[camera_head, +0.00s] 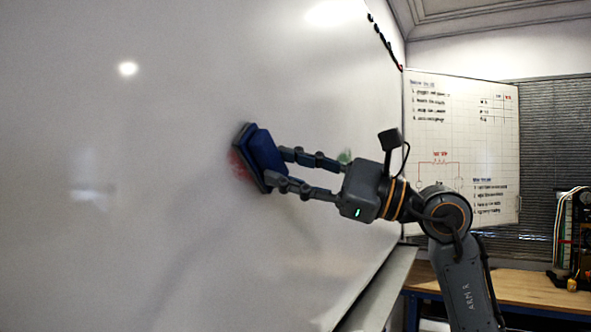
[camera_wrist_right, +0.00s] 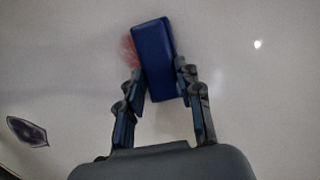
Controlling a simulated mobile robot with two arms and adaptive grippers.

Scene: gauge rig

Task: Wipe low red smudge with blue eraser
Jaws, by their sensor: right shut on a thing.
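The blue eraser (camera_head: 264,151) has a dark pad on its left side, and the pad is at the whiteboard (camera_head: 120,210). My right gripper (camera_head: 275,168) is shut on the blue eraser. The right wrist view also shows the blue eraser (camera_wrist_right: 155,58) between the two fingers of the right gripper (camera_wrist_right: 160,85). The red smudge (camera_head: 239,166) shows at the left of the eraser, partly hidden behind it. In the right wrist view the red smudge (camera_wrist_right: 130,52) is left of the eraser. My left gripper is not in view.
A green smudge (camera_head: 345,157) is on the whiteboard behind my right gripper. A tray ledge (camera_head: 378,295) runs along the board's lower edge. A second board with writing (camera_head: 462,140) stands at the back right. A wooden bench (camera_head: 535,290) is at the lower right.

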